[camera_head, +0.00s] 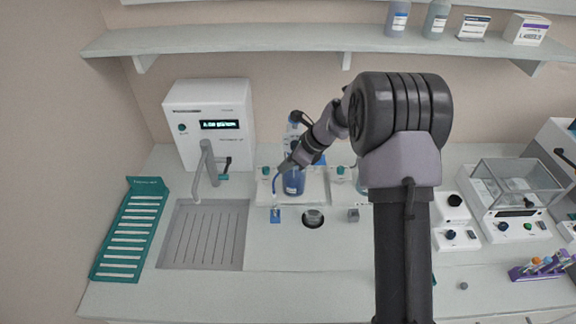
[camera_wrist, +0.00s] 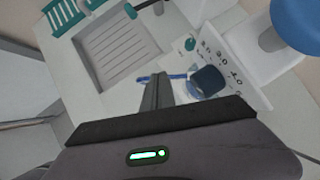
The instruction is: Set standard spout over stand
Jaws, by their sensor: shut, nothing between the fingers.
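A thin blue tube (camera_wrist: 176,76), likely the same spout, shows in the wrist view near my fingertips. The likely stand is a round dark-rimmed recess (camera_head: 312,218) at the deck's front, right of the spout's end. My gripper (camera_head: 287,164) is shut and empty, angled down to the left at the bottle's top. Its narrow fingers also show in the wrist view (camera_wrist: 157,90). I cannot tell whether they touch the spout.
A sink (camera_head: 204,234) with a grey tap (camera_head: 206,170) and a teal rack (camera_head: 131,230) lie left. A small grey block (camera_head: 353,215) stands right of the recess. A balance (camera_head: 515,190) and a tube rack (camera_head: 543,268) are right. The front counter is mostly clear.

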